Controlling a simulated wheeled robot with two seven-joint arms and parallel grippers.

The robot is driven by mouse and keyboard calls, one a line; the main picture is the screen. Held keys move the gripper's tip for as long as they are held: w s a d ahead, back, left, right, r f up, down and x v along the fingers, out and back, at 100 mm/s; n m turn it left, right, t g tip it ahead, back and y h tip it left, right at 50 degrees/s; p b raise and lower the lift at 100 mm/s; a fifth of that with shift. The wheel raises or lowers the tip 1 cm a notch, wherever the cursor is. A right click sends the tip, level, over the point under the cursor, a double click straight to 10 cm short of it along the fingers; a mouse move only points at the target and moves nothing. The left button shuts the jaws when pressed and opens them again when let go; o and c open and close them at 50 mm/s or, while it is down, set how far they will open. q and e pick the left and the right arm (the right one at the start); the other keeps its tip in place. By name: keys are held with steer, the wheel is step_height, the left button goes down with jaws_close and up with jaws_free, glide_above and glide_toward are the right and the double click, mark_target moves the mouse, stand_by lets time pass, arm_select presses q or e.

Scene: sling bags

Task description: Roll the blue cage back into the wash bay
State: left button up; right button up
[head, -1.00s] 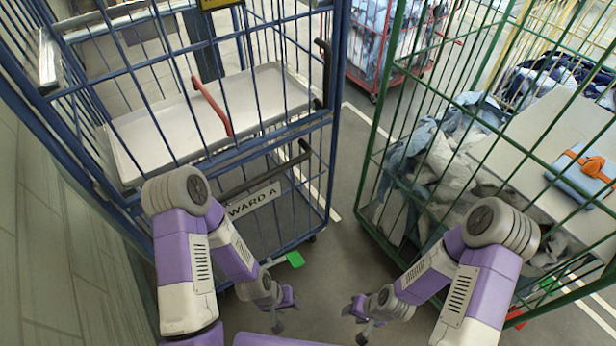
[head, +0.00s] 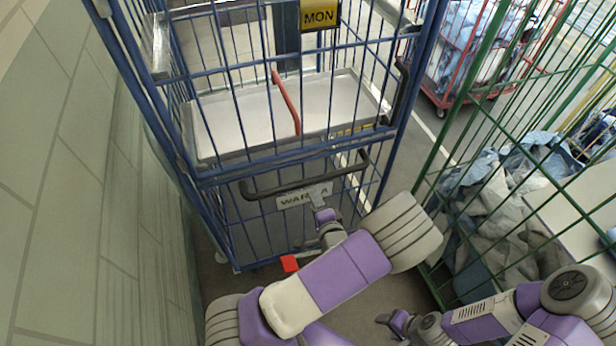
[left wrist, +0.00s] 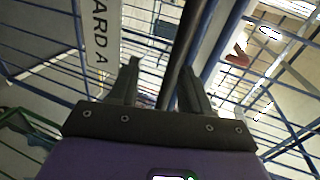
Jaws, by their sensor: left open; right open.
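The blue cage (head: 205,182) stands upright ahead of me in the head view. It has a white shelf (head: 235,125), a red lever (head: 285,100), a yellow MON sign (head: 319,15) and a WARD A plate (head: 296,198). A dark handle bar (head: 262,192) crosses its near face. My left gripper (head: 322,212) is open just below this bar, overlapping the plate's right end. In the left wrist view, the dark bar (left wrist: 178,50) runs between the open fingers (left wrist: 160,88); contact cannot be told. A red tab (head: 290,263) shows at the cage's foot. My right gripper (head: 388,322) is open and empty, low down.
A tiled wall (head: 75,180) runs close along the left of the blue cage. A green cage (head: 428,180) with crumpled cloth (head: 500,205) stands close on the right. A red cage (head: 478,92) stands behind. Grey floor shows between the cages.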

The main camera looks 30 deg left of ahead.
mark_target(308, 182)
arm_select(q)
steer(key=shift+w+a+r+y, duration=0.1)
steer(key=shift+w+r+y, duration=0.1)
steer(key=shift+r, duration=0.35)
steer(key=shift+w+a+r+y, duration=0.1)
steer(key=shift+w+r+y, duration=0.1)
steer(key=shift+r, duration=0.3)
steer(key=b+x, duration=0.1)
steer(key=x, duration=0.6)
steer(key=shift+t, duration=0.3)
steer(key=shift+c, duration=0.3)
jaws_close()
